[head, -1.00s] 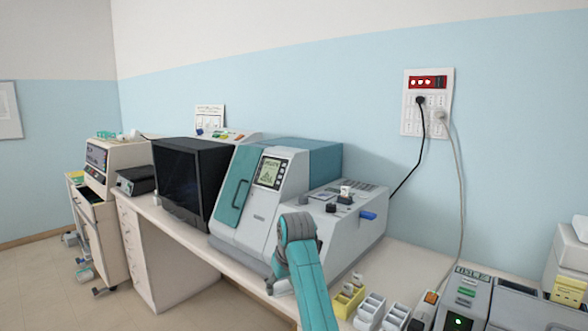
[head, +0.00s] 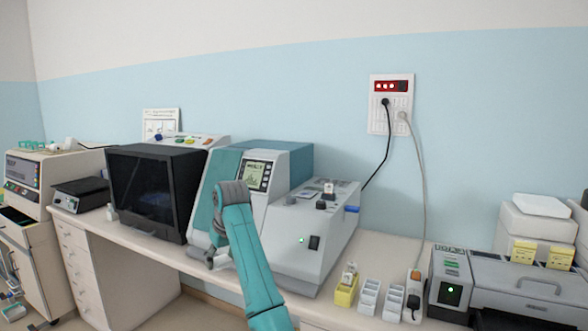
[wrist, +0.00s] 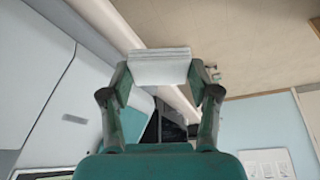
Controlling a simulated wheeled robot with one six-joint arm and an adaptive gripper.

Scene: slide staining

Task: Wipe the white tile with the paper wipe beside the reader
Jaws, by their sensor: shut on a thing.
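In the wrist view my gripper (wrist: 160,80) is closed on a white, flat, layered piece that looks like the folded paper wipe (wrist: 160,55). The wipe sits between the two fingertips, clear of any surface that I can make out. In the head view my arm reaches forward over the front of the bench, and the gripper end (head: 212,260) is mostly hidden by the arm, low in front of the big grey and teal machine. I cannot pick out the white tile in either view.
The grey and teal machine (head: 300,240) and a black-fronted box (head: 150,190) fill the bench's left and middle. A yellow holder (head: 346,292), white racks (head: 368,297) and a power strip (head: 413,290) stand right of my arm. A device with a green light (head: 450,293) is farther right.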

